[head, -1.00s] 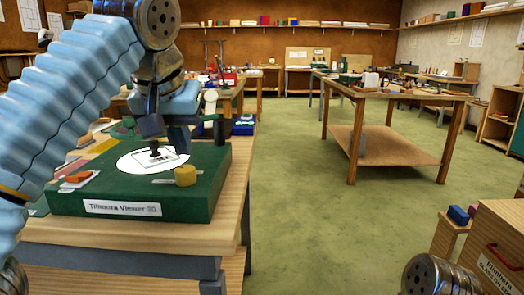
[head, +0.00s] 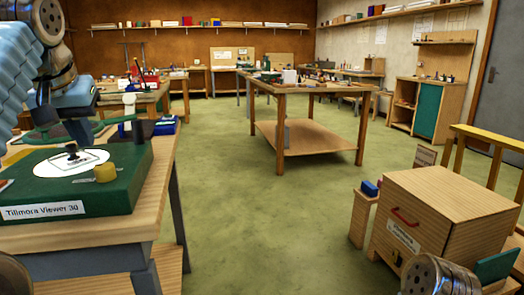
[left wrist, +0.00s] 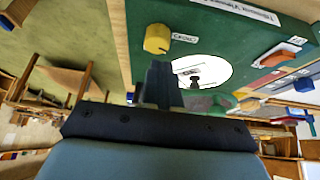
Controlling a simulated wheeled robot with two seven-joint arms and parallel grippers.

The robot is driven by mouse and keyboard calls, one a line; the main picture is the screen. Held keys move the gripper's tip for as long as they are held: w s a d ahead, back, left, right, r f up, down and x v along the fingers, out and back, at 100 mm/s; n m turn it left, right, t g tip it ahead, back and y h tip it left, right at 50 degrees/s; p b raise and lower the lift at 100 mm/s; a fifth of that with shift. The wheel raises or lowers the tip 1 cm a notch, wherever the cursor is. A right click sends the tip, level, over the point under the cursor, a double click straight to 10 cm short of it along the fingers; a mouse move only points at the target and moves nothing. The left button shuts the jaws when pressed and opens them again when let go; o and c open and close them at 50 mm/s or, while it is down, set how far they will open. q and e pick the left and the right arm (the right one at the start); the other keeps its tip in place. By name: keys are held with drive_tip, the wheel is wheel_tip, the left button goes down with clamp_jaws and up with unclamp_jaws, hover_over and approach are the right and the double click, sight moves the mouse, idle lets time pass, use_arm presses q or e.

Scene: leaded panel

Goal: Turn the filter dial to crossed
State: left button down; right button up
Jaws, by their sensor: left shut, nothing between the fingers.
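The filter dial is a yellow knob (head: 105,172) on the front right of the green viewer box (head: 125,195), labelled "Tillmora Viewer 30". It shows in the left wrist view (left wrist: 157,39) too, beside a small white label (left wrist: 184,38), whose lettering is too small to read surely. A lit white disc (head: 93,168) on the box holds a small clear piece with a dark knob-like part (head: 72,151). My left gripper (head: 83,132) is shut and empty, above and behind the dial, apart from it. Its fingers (left wrist: 161,82) point toward the box. My right gripper is out of view.
The viewer stands on a wooden bench (head: 150,205) at the left. Orange and other coloured pieces (left wrist: 278,58) lie on or near the box. A wooden cabinet (head: 440,205) stands at the right, and another table (head: 290,85) stands farther back. The green floor between is open.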

sight(105, 172)
use_arm(q)
wheel_tip(105, 172, down, 4)
drive_tip(key=shift+f+b, duration=1.3)
drive_tip(key=shift+f, duration=0.15)
drive_tip(key=shift+w+r+p, duration=0.1)
drive_tip(key=shift+p, duration=0.25)
